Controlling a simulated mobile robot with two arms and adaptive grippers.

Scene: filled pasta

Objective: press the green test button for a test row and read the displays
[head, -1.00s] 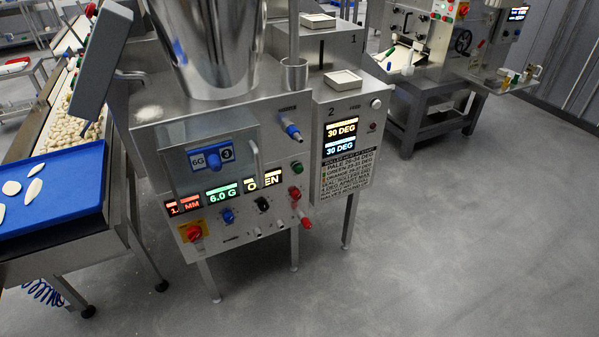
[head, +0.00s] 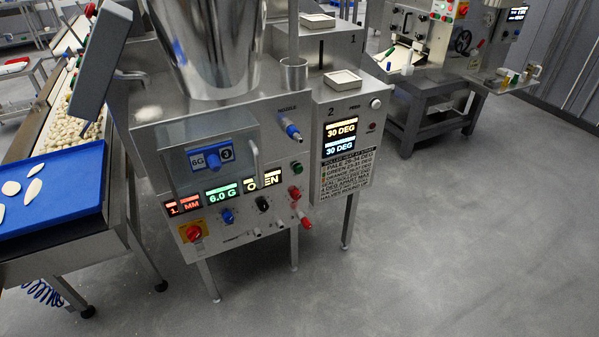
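The steel filling machine (head: 215,125) stands in the middle of the head view. A green button (head: 296,167) sits at the right of its front panel, above a red one (head: 295,195). A red display (head: 183,205) shows "1." and "MM", its middle hidden by a handle. A green display (head: 222,194) reads 6.0 G. A pale yellow display (head: 264,180) seems to read OPEN, partly covered by a handle. On the side unit, the upper display (head: 341,130) reads 30 DEG in yellow and the lower (head: 340,147) 30 DEG in blue. Neither gripper is in view.
A placard (head: 346,175) hangs under the side displays. A red emergency knob (head: 194,232) is at the panel's lower left. A blue tray (head: 50,195) with pale dough pieces stands left, beside a conveyor. Another machine stands at the back right. The grey floor right of the machine is clear.

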